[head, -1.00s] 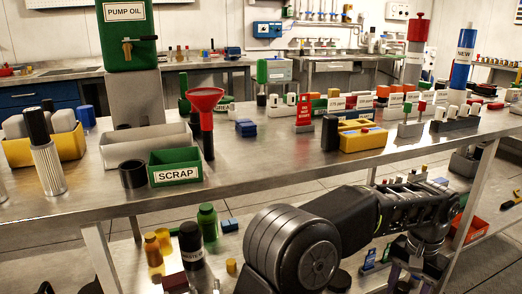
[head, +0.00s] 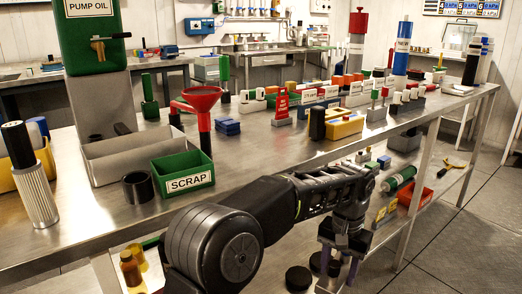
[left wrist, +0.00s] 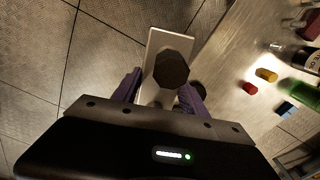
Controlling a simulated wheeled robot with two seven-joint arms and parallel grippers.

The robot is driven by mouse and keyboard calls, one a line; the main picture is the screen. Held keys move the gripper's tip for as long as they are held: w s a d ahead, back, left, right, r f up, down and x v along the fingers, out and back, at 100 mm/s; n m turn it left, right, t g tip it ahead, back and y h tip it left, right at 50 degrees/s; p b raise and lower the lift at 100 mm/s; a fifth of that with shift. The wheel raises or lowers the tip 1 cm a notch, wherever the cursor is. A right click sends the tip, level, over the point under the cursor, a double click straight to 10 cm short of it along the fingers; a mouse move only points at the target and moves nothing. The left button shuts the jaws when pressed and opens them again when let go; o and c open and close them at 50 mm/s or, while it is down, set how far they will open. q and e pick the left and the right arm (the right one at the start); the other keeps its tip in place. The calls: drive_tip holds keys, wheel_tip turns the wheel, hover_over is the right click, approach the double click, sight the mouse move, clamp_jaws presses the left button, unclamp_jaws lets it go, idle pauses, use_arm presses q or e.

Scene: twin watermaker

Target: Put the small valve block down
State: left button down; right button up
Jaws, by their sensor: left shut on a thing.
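The small valve block (left wrist: 158,45) shows in the left wrist view as a pale plate with a dark many-sided knob (left wrist: 172,69) on it. My left gripper (left wrist: 158,92) is shut on it, with a purple finger on either side. The block is over the floor beside the edge of a metal shelf. In the head view my left gripper (head: 338,258) points down in front of the bench, below the tabletop. The block is hard to make out there. My right gripper is not in view.
The bench top (head: 300,155) carries a green SCRAP bin (head: 183,176), a grey tray (head: 140,155) and a yellow holder (head: 343,127). Below, the lower shelf holds a red tray (head: 414,196), a green cylinder (head: 399,179) and dark discs (head: 298,278). Tiled floor (head: 455,225) is open at right.

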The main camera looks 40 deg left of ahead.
use_arm(q)
drive_tip(key=shift+r, duration=0.3)
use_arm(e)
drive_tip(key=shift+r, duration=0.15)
